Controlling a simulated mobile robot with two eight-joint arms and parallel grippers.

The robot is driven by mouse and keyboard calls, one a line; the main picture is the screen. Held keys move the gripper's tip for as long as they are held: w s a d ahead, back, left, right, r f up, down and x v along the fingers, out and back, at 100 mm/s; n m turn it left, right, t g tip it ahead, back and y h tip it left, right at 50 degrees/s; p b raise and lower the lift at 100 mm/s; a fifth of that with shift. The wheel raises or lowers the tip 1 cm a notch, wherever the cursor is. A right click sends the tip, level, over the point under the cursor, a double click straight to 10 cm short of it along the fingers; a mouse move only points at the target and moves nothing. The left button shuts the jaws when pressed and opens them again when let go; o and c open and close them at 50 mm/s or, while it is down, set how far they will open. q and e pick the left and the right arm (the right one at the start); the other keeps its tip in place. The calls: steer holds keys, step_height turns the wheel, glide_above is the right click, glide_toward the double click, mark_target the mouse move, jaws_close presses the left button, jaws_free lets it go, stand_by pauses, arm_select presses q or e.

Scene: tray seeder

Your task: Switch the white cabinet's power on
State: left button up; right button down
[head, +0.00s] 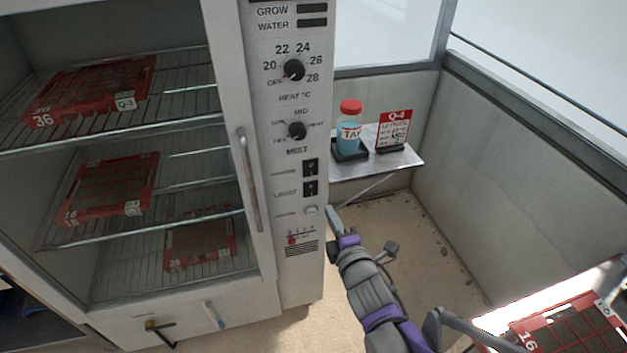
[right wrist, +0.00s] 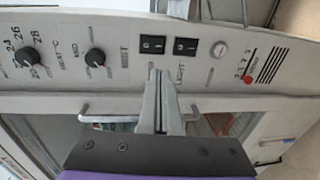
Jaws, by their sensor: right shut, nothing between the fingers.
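The white cabinet (head: 288,240) has a narrow control panel down its right side. Two black rocker switches, an upper one (head: 311,167) and a lower one (head: 311,188), sit below the heat knob (head: 293,69) and mist knob (head: 297,130). The lower one's label reads LIGHT; the upper one's is too small to read. A round pale fitting (head: 311,210) is below them. My right gripper (head: 333,209) is shut and empty beside the panel's lower part. In the right wrist view its fingertips (right wrist: 160,76) point toward the switches (right wrist: 152,44); contact cannot be told.
A door handle (head: 248,180) stands out left of the panel. A small shelf (head: 400,163) at right carries a red-capped bottle (head: 350,130) and a red-and-white card (head: 394,130). Red trays (head: 107,187) lie on the cabinet racks. Another red tray (head: 530,335) is at lower right.

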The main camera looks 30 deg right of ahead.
mark_target(311, 175)
steer(key=b+x, duration=0.1)
steer(key=x, duration=1.3)
steer(key=shift+b, duration=0.4)
steer(key=shift+w+f, duration=0.25)
steer(key=shift+w, duration=0.1)
steer(key=shift+s+r, duration=0.15)
